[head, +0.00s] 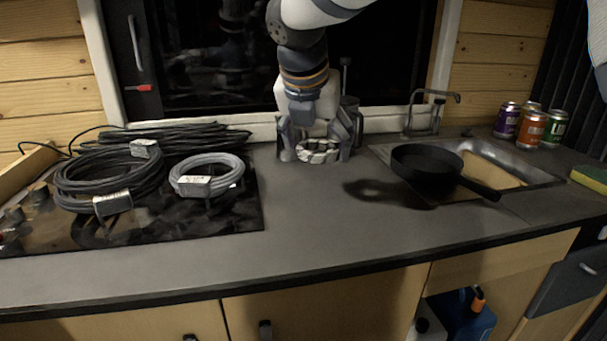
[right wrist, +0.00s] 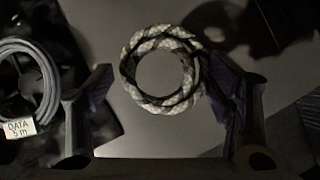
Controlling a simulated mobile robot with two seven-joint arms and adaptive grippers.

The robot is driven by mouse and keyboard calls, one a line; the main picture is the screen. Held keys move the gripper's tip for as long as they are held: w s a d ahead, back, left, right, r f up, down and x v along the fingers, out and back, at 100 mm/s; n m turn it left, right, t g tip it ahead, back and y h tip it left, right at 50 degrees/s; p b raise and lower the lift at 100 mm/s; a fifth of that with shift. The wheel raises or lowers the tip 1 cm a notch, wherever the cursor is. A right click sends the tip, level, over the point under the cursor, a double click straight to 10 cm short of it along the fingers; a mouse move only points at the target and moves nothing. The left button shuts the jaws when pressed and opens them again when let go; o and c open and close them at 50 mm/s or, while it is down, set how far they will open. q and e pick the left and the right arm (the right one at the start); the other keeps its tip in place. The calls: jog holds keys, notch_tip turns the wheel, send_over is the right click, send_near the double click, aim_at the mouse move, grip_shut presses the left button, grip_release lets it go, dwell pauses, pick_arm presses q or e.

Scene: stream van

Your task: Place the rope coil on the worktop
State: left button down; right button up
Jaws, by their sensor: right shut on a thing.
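The rope coil (head: 319,157) is a small ring of pale rope with dark flecks. My right gripper (head: 316,150) points down over the back of the worktop (head: 330,220) and is shut on the coil, one finger on each side. A shadow lies on the worktop to the right, apart from the coil, so the coil appears held above the surface. In the right wrist view the coil (right wrist: 131,72) shows as a full ring between the fingers. My left gripper is not in view.
Black cable coils (head: 107,185) and a grey cable coil (head: 232,178) lie on the dark hob at left. A black pan (head: 425,162) sits by the sink (head: 530,177) at right. Several cans (head: 530,127) stand behind the sink. The middle front worktop is clear.

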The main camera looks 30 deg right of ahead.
send_over(336, 187)
jog(key=s+a, duration=0.2)
jog(key=f, duration=0.7)
jog(key=shift+w+d+b, duration=0.15)
jog(key=shift+w+b, duration=0.05)
jog(key=shift+b, duration=0.1)
jog(key=f, duration=0.3)
jog(key=shift+w+d, duration=0.1)
jog(key=shift+d, duration=0.1)
jog(key=o, duration=1.2)
jog(key=shift+f, duration=0.1)
jog(key=v, duration=1.2)
jog(key=shift+p, duration=0.3)
